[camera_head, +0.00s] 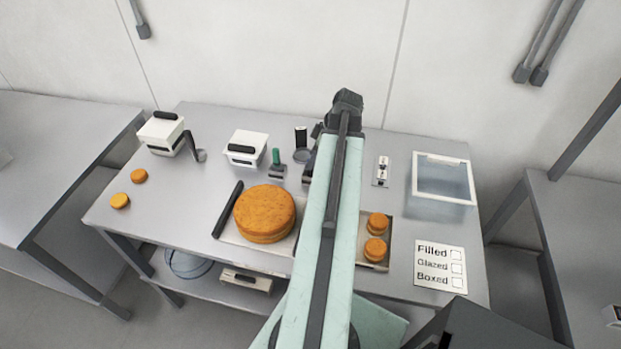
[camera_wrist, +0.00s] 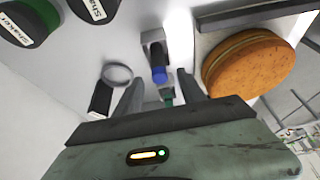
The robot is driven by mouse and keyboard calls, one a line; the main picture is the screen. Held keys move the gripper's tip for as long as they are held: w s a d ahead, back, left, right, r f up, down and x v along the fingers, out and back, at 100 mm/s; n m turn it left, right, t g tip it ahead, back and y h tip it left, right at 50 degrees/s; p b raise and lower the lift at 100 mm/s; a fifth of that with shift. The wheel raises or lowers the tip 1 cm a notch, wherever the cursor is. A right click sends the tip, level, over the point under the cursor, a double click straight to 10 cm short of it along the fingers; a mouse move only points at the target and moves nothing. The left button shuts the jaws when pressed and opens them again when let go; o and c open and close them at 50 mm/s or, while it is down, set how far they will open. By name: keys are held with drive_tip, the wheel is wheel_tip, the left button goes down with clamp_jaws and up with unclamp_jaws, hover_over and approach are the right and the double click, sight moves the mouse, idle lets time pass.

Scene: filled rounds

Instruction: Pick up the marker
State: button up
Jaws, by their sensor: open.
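The likely marker (camera_wrist: 158,64) is a dark cylinder with a blue end, held on a small grey stand, in the wrist view. My gripper (camera_wrist: 161,77) is open, with one dark finger on each side of the space in front of the blue end. I see nothing gripped, and I cannot tell whether a finger touches the marker. In the head view my pale green arm covers the middle of the table and hides most of the gripper. A dark piece beside the arm there may be the marker's stand, but it is too small to tell.
A large round cake (camera_head: 265,212) lies on a tray, right of the fingers in the wrist view. A ring with a black handle (camera_wrist: 117,74) lies left of them. Shakers (camera_wrist: 92,8) stand upper left. A green-handled tool (camera_head: 276,158) and white box (camera_head: 245,149) are close by.

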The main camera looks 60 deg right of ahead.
drive_tip(key=b+x, duration=0.1)
drive_tip(key=x, duration=0.2)
drive_tip(key=shift+s, duration=0.1)
drive_tip(key=shift+r, duration=0.2)
clamp_jaws()
idle(1.0)
